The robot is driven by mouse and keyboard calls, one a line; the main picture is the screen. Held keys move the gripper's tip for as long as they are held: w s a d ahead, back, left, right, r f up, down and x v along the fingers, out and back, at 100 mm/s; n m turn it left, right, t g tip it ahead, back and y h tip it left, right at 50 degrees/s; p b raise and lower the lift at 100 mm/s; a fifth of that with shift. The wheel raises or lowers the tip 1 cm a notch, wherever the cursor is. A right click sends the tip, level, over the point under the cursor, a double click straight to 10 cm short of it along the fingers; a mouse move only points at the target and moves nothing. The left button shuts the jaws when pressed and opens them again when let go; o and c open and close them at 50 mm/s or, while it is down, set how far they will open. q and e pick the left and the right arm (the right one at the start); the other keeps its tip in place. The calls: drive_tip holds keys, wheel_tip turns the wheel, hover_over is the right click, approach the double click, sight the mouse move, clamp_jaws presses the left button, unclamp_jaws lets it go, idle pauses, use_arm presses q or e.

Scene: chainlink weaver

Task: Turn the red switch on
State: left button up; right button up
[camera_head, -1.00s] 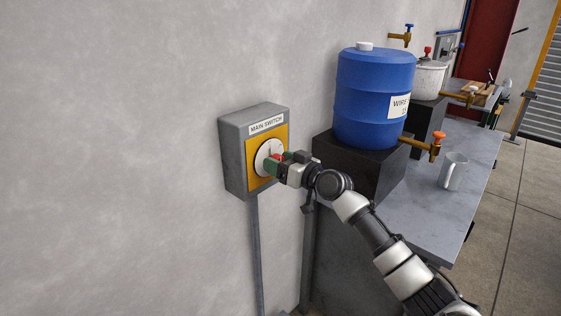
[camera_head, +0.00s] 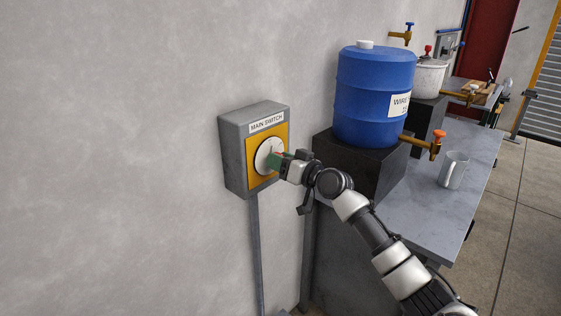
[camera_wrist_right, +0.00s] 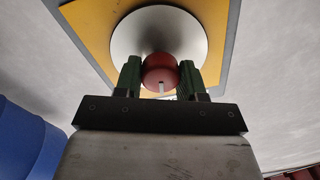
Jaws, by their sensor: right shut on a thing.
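The red switch knob (camera_wrist_right: 160,72) shows in the right wrist view between the green fingers of my right gripper (camera_wrist_right: 160,80), which is shut on it. The knob sits on a round white dial (camera_head: 262,156) with a yellow plate (camera_head: 252,172) behind it. The dial is on the front of a grey box (camera_head: 233,155) labelled "MAIN SWITCH", fixed to the wall. In the head view my right gripper (camera_head: 279,160) reaches the dial from the right and hides most of the knob. My left gripper is not in view.
A blue barrel (camera_head: 365,95) stands on a black block (camera_head: 345,160) just right of the box, with an orange-handled tap (camera_head: 430,144). A metal mug (camera_head: 453,170) stands on the grey table (camera_head: 425,215). The wall left of the box is bare.

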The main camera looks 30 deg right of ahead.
drive_tip(key=m, duration=0.4)
drive_tip(key=shift+m+p, duration=0.3)
drive_tip(key=m+p, duration=0.1)
drive_tip(key=m, duration=0.4)
drive_tip(key=shift+t+h+p, duration=0.3)
drive_tip(key=shift+p, duration=0.1)
drive_tip(key=shift+m, duration=0.4)
drive_tip(key=o, duration=0.9)
drive_tip(key=shift+d+f, duration=0.1)
drive_tip(key=shift+b+v, duration=1.25)
drive_tip(key=shift+v, duration=4.15)
